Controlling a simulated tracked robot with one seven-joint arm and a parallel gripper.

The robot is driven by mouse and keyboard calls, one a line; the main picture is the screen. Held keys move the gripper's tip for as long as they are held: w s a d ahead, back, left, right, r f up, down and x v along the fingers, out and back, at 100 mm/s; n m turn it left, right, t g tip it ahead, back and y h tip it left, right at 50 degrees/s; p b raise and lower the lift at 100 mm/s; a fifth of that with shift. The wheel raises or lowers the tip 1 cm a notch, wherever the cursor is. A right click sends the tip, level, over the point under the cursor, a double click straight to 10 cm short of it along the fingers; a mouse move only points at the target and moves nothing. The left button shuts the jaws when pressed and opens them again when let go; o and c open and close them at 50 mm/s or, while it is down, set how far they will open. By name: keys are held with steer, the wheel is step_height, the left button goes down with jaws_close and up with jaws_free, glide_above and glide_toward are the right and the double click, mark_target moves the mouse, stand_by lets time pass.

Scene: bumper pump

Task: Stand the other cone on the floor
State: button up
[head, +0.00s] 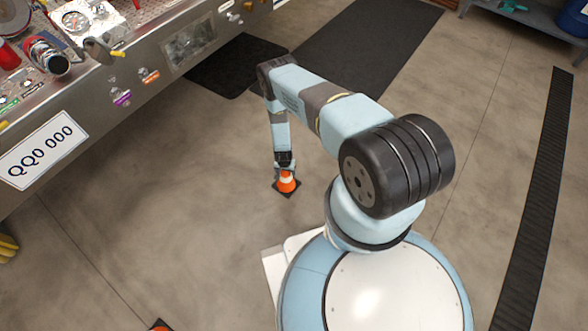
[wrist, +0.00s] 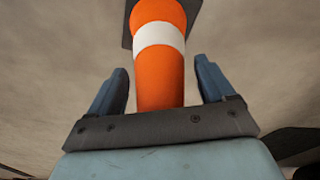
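An orange cone (head: 287,185) with a white band and a dark square base stands upright below my gripper (head: 284,169). In the head view its base looks to be on the floor. The wrist view shows the cone (wrist: 160,85) between the two blue fingers, with a small gap on each side. My gripper is open around the cone's upper part. Another orange cone (head: 158,327) is at the bottom edge of the head view, mostly cut off, so its full pose is hidden.
A metal bumper bench with a number plate (head: 42,150) and clutter runs along the upper left. Dark mats (head: 365,50) lie behind the arm. A dark grating strip (head: 540,190) and a grey shelf (head: 540,18) are at right. The concrete floor around the cone is clear.

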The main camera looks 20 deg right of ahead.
steer(key=shift+r, duration=0.15)
steer(key=r, duration=0.4)
steer(key=s+r, duration=0.1)
steer(key=r, duration=0.6)
steer(key=shift+s+a+r, duration=0.15)
steer(key=shift+a+r, duration=0.2)
